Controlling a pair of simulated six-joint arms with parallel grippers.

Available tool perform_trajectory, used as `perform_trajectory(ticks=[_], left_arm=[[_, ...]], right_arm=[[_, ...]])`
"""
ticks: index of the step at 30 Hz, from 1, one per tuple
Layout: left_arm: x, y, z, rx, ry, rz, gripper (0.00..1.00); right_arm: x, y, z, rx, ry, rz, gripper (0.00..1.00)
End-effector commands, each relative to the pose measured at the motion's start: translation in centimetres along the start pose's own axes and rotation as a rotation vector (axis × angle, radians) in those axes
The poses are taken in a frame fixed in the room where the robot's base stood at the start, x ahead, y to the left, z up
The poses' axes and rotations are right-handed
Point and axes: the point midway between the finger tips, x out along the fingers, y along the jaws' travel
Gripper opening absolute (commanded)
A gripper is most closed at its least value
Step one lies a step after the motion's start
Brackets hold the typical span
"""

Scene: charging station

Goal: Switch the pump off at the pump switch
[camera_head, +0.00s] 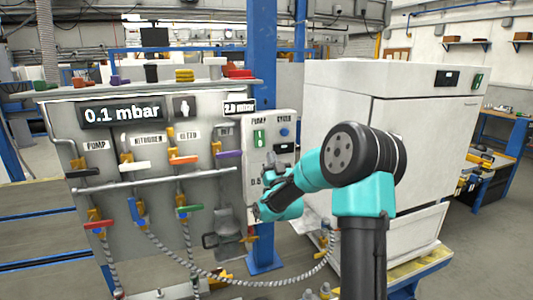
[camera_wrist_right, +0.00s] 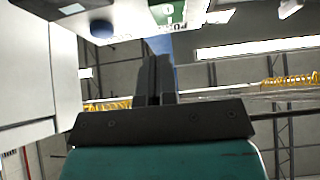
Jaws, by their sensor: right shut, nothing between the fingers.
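The pump switch (camera_head: 260,138) is a small green plate under a PUMP label, high on the pale control box at the right end of the charging panel. It also shows at the top edge of the right wrist view (camera_wrist_right: 168,12), cut by the frame; its setting is too small to read. My right gripper (camera_head: 272,165) is just below the switch in the head view, partly hidden by its own wrist. In the right wrist view, its dark fingers (camera_wrist_right: 155,78) are together and empty, pointing toward the switch with a gap visible. My left gripper is in neither view.
A blue knob (camera_head: 284,131) sits right beside the switch, above a dark button (camera_head: 284,148). A large white cabinet (camera_head: 335,115) stands close on the right. Valves with coloured handles and hanging hoses fill the panel (camera_head: 160,205) on the left.

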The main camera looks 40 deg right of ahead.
Motion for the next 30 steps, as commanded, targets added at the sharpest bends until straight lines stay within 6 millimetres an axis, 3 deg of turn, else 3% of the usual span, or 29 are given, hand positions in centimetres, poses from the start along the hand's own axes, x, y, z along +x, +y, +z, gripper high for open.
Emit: perform_trajectory(ticks=[3,9,24,30], left_arm=[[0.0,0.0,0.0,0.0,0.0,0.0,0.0],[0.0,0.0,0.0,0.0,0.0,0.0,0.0],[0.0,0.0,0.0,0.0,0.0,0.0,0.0],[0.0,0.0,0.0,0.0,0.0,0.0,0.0]], right_arm=[[2.0,-0.1,0.3,0.001,0.0,0.0,0.0],[3.7,0.0,2.2,0.0,0.0,0.0,0.0],[4.4,-0.1,2.8,0.001,0.001,0.0,0.0],[5.1,-1.9,3.6,0.015,0.028,-0.018,0.0]])
